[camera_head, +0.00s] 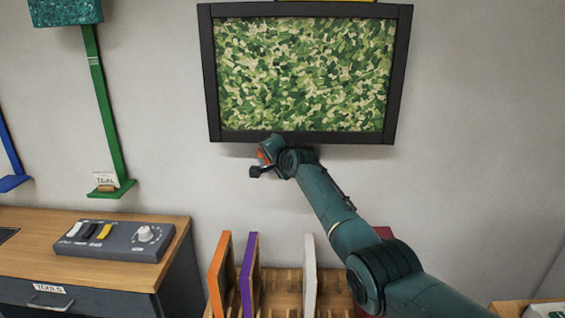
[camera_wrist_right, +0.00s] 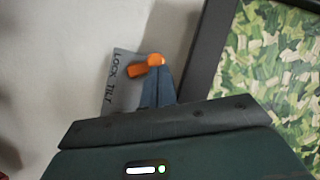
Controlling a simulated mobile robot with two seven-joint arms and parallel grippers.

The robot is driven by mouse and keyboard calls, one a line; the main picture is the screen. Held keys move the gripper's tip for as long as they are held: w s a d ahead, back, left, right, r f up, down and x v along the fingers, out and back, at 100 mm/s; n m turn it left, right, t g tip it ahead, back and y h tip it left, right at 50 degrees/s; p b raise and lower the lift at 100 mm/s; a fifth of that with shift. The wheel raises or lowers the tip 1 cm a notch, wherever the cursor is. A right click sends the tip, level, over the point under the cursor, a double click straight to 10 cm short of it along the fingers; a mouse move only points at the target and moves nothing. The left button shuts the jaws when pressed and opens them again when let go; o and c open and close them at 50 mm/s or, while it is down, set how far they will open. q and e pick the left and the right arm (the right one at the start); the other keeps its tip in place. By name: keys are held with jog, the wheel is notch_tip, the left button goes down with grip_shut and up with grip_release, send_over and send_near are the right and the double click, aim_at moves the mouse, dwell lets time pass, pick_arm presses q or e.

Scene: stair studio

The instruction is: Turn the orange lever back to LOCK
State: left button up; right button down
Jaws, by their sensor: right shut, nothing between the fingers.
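The orange lever (camera_wrist_right: 146,66) sits on a small grey plate (camera_wrist_right: 122,78) marked LOCK and TILT. In the right wrist view it has a round end and a short arm pointing left over the plate, nearer the word LOCK. In the head view the lever (camera_head: 263,156) shows as a bit of orange below the picture frame, partly hidden by my wrist. My right gripper (camera_wrist_right: 157,82) is shut and empty, its fingertips right at the lever's round end; I cannot tell whether they touch. It also shows in the head view (camera_head: 257,171). My left gripper is not in view.
A black-framed green picture (camera_head: 305,75) hangs just above my right gripper. Below stands a slotted rack with upright orange (camera_head: 220,275), purple (camera_head: 249,272) and white (camera_head: 310,272) panels. A grey switch box (camera_head: 115,240) lies on the bench at left.

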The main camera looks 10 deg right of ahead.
jog(key=shift+s, duration=0.1)
dwell(0.5)
jog(key=v, duration=1.3)
jog(key=shift+f, duration=0.15)
